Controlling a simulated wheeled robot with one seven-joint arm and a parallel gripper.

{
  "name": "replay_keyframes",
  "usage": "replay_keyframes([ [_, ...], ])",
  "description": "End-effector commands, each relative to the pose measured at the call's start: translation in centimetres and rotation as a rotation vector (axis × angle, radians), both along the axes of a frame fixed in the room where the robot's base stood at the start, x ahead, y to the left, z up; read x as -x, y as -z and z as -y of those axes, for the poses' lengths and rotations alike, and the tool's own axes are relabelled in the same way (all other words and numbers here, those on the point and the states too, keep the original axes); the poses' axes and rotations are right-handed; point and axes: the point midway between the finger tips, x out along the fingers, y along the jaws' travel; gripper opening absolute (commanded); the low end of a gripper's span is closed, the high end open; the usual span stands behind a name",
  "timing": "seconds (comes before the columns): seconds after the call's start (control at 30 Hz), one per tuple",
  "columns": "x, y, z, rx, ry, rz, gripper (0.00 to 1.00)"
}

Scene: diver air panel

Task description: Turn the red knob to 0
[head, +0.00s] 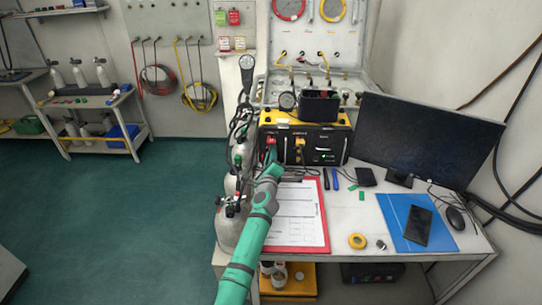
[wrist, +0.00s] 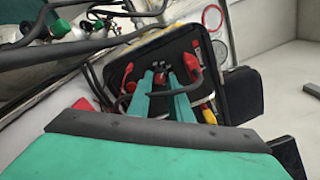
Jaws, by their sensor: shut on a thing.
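The red knob (head: 270,141) sits on the left part of the black panel box's front (head: 318,146) in the head view. My gripper (head: 271,156) reaches up to it from the front and is shut on it. In the wrist view my two green fingers (wrist: 161,80) point at the panel, with a small dark and red part between their tips. The knob is mostly hidden by the fingers there. The scale marks and the knob's setting are too small to read. A yellow knob (head: 299,143) is right of the red one.
Grey gas cylinders (head: 230,225) stand close left of my arm. A red clipboard (head: 325,220) lies on the table below the panel. A monitor (head: 425,140) stands to the right.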

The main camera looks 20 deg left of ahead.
Motion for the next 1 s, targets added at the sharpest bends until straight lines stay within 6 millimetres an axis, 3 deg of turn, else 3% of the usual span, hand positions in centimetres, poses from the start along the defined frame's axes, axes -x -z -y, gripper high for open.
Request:
replay_keyframes([
  [0.6, 0.02, 0.24, 0.10, 0.539, -0.002, 0.152, 0.00],
  [1.0, 0.06, 0.27, 0.00, 0.727, -0.004, 0.205, 0.00],
])
